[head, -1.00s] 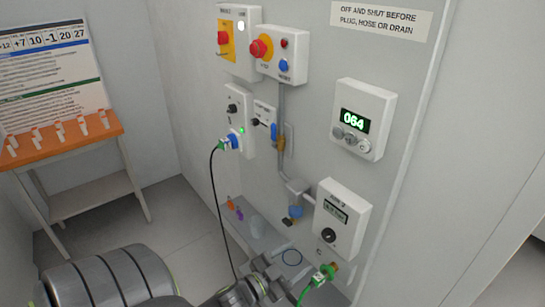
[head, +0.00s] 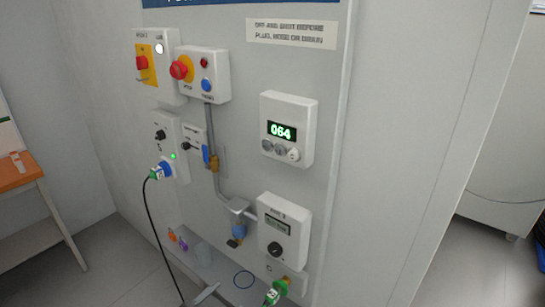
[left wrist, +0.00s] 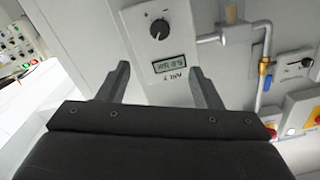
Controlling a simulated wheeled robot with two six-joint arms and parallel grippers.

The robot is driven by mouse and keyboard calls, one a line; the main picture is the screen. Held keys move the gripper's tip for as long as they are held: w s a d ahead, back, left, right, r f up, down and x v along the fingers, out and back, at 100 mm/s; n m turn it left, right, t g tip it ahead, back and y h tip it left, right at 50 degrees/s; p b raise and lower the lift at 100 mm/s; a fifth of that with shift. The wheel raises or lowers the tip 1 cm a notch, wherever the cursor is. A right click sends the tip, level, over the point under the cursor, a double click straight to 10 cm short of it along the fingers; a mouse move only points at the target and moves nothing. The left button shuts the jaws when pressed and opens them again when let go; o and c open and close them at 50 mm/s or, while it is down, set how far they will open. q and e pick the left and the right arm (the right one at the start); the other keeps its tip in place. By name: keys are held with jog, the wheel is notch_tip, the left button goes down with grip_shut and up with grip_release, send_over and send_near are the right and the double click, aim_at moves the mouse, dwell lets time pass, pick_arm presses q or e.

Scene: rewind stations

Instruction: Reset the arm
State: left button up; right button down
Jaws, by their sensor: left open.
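My left gripper (left wrist: 160,68) shows in the left wrist view with its two dark fingers apart and nothing between them. Beyond the fingers, the white box with a black knob and a small display (left wrist: 160,42) appears upside down, with a visible gap to it. In the head view that box (head: 284,238) sits low on the grey wall panel. Higher up, a white box (head: 203,75) carries a red stop button on yellow, a small red light and a blue button (head: 206,86). Neither gripper shows clearly in the head view.
A box with a green "064" readout (head: 287,130) is on the panel. A black cable (head: 158,222) hangs from a blue plug (head: 164,169). A pipe with a blue-handled valve (head: 208,157) runs down the panel. An orange-topped table (head: 18,172) stands at the left.

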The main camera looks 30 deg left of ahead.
pick_arm(q)
jog(key=s+a+f+n+g+y, duration=0.1)
jog(key=s+f+g, duration=0.15)
jog(key=f, duration=0.65)
jog(key=s+a+f+n+g+y, duration=0.1)
jog(key=s+a+f+n+g, duration=0.15)
jog(key=f, duration=0.65)
jog(key=s+a+f+g+y, duration=0.1)
jog(key=s+f+g+y, duration=0.15)
jog(key=f, duration=0.75)
jog(key=s+d+f+n+g+h, duration=0.1)
jog(key=s+d+f+g, duration=0.3)
jog(key=s+f, duration=0.4)
jog(key=s+d+f+n+g+h, duration=0.1)
jog(key=s+d+f+g, duration=0.3)
jog(key=s+f, duration=0.5)
jog(key=s+g, duration=0.1)
jog(key=s, duration=0.1)
jog(key=shift+s+f, duration=0.15)
jog(key=shift+s, duration=0.2)
dwell(2.1)
